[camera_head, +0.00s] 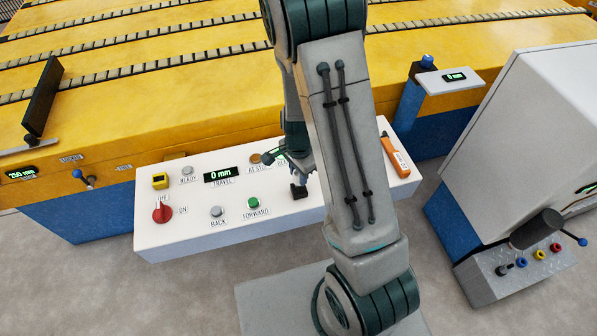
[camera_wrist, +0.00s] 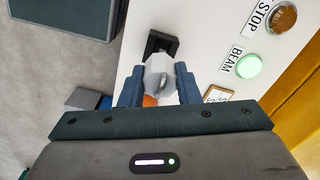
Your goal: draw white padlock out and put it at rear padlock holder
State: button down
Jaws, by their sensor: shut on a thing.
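My gripper (camera_wrist: 159,86) has its blue fingers closed on a pale grey-white piece, the white padlock (camera_wrist: 158,70), in the wrist view. A bit of orange shows beneath it between the fingers; I cannot tell what it belongs to. The padlock's far end is at a black square holder (camera_wrist: 161,43) on the white panel. I cannot tell whether the padlock is still inside it or just above. In the head view my gripper (camera_head: 299,172) is partly hidden by my arm, over the black holder (camera_head: 299,192). The padlock is not distinct there.
The white control panel (camera_head: 180,228) carries a red switch (camera_head: 162,212), buttons, a travel display (camera_head: 221,174) and a yellow square piece (camera_head: 160,181). An orange-handled tool (camera_head: 396,156) lies at its right end. A grey cabinet (camera_head: 530,120) stands right; the yellow bed (camera_head: 150,90) lies behind.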

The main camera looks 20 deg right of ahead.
jog(key=shift+f, duration=0.25)
jog(key=shift+f+b, duration=1.55)
jog(key=shift+f, duration=0.1)
jog(key=c, duration=1)
grip_release()
jog(key=shift+r, duration=0.1)
notch_tip(320, 180, up, 13)
jog(key=shift+r+p, duration=0.1)
jog(key=shift+p, duration=0.7)
jog(key=shift+r, duration=0.3)
